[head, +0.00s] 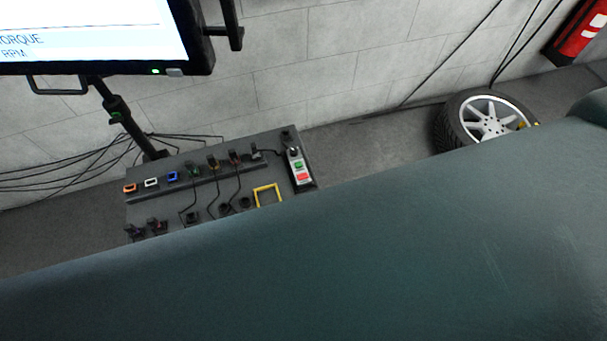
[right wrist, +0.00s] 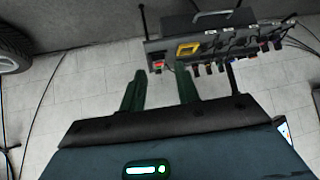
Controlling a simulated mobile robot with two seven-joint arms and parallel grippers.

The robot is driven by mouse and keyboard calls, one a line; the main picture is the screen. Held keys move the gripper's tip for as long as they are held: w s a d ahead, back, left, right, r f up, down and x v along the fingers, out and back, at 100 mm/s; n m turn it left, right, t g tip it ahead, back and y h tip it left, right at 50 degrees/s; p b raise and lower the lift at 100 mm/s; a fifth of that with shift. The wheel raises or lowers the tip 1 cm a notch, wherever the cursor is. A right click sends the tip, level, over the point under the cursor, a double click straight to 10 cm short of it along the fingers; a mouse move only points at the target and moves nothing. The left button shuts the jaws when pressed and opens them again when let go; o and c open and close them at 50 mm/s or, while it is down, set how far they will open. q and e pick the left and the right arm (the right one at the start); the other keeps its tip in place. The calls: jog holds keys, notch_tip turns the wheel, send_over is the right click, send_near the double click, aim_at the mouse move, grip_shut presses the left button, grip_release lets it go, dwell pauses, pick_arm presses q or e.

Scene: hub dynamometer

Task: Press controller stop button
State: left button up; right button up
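The hand-held style controller (head: 298,167) lies at the right end of the dark panel. It has a green button (head: 298,164) and, below it, a red button (head: 302,177), likely the stop button. In the right wrist view, a small part with a red face (right wrist: 158,66) beside the yellow frame looks like the same controller. My right gripper (right wrist: 160,86) shows there with its two dark green fingers spread apart and nothing between them. The controller appears beyond the fingertips; I cannot tell the exact gap. Neither gripper shows in the head view, and my left gripper is not seen.
The dark panel (head: 219,163) carries several connectors, cables and a yellow frame (head: 268,194). A monitor (head: 90,30) stands at upper left. A wheel (head: 490,122) lies near the wall, and a red extinguisher (head: 580,32) is at upper right. The head view's lower part is blocked.

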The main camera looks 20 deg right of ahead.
grip_shut()
dwell(1.5)
